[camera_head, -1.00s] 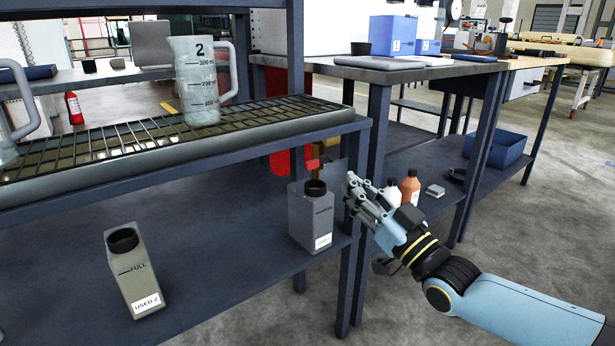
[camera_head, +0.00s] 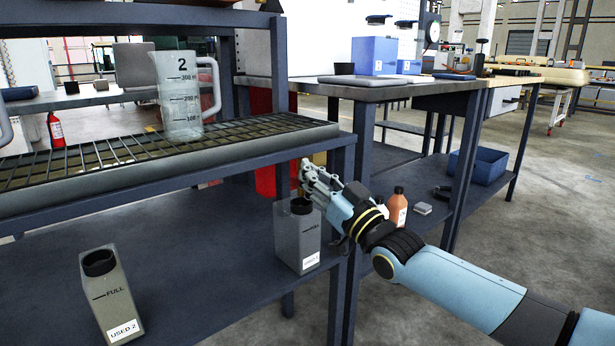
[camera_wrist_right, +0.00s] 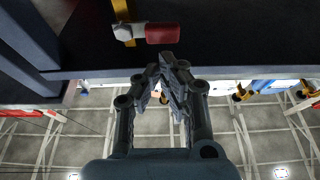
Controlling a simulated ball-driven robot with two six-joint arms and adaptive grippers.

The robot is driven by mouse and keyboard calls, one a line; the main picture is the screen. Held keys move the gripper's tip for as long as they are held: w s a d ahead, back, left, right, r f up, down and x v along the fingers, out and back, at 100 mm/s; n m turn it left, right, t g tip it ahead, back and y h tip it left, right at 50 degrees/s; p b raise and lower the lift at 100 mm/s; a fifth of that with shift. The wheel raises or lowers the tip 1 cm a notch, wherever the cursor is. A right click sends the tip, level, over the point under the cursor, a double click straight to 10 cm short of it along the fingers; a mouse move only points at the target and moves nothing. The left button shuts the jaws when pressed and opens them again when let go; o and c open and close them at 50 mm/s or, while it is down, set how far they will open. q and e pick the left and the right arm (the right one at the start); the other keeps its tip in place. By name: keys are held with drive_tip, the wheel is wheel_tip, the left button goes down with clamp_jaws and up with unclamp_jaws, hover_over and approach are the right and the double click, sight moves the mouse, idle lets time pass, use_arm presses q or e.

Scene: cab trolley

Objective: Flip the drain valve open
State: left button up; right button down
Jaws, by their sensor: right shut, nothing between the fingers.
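The drain valve shows in the right wrist view as a red handle (camera_wrist_right: 162,33) beside a metal body on a brass pipe (camera_wrist_right: 122,12), under the dark underside of the tray. The handle lies sideways, pointing right in that view. In the head view the valve is mostly hidden behind my right gripper and the shelf frame. My right gripper (camera_head: 306,172) is below the tray's right end, above the grey bottle (camera_head: 297,240). Its fingertips (camera_wrist_right: 168,60) are together and empty, and appear just apart from the handle in the wrist view. My left gripper is out of view.
A bottle marked USED 2 (camera_head: 110,295) stands on the lower shelf (camera_head: 190,250). A jug marked 2 (camera_head: 180,95) stands on the grated tray (camera_head: 250,135). A shelf post (camera_head: 343,210) is close to my right forearm. An orange bottle (camera_head: 397,206) stands on the neighbouring shelf.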

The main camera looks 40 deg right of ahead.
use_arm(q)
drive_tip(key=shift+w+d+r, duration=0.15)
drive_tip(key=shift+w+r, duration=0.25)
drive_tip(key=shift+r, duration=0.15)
use_arm(e)
drive_tip(key=shift+w+r, duration=0.25)
drive_tip(key=shift+w, duration=0.4)
drive_tip(key=shift+a+f+n, duration=0.1)
drive_tip(key=shift+n, duration=0.2)
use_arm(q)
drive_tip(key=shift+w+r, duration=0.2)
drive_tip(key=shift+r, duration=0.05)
use_arm(e)
drive_tip(key=shift+n, duration=0.3)
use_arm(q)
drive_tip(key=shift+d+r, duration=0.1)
use_arm(e)
drive_tip(key=shift+a+f, duration=0.1)
